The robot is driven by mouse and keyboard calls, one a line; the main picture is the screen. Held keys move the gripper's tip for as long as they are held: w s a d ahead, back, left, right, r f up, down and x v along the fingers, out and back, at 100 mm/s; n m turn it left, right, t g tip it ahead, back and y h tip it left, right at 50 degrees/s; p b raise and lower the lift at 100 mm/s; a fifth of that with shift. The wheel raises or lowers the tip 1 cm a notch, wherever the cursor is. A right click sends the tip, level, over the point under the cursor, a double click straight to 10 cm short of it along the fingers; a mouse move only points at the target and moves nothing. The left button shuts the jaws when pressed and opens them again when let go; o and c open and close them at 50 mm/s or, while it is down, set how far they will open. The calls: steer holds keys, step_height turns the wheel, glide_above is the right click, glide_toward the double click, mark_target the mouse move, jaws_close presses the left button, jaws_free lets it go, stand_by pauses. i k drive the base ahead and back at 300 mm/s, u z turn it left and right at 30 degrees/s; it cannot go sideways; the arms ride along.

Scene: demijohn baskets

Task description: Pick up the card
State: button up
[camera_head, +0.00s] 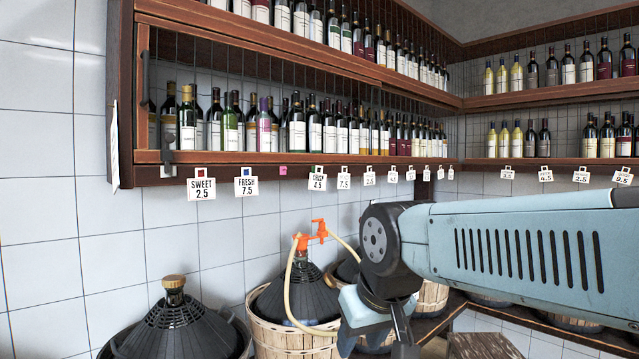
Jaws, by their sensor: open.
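Several white price cards hang in a row from the front edge of the lower wooden shelf. The nearest are the SWEET 2.5 card (201,188), the FRESH 7.5 card (246,186) and the CRISP 4.5 card (317,181). Which one is the task's card I cannot tell. My gripper (376,338) is open, low in the middle of the picture, pointing down. It is below and to the right of these cards, apart from them. Its fingertips are partly cut off by the bottom edge.
Wine bottles (230,125) line the shelves (230,156) above. Demijohns in baskets stand below: one at left (175,325), and one (290,295) with an orange tap (320,231) and hose beside my gripper. A wooden bench (435,328) is at right.

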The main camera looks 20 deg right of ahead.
mark_target(318, 181)
steer(key=u, duration=0.15)
steer(key=i, duration=0.9)
steer(key=z, duration=0.1)
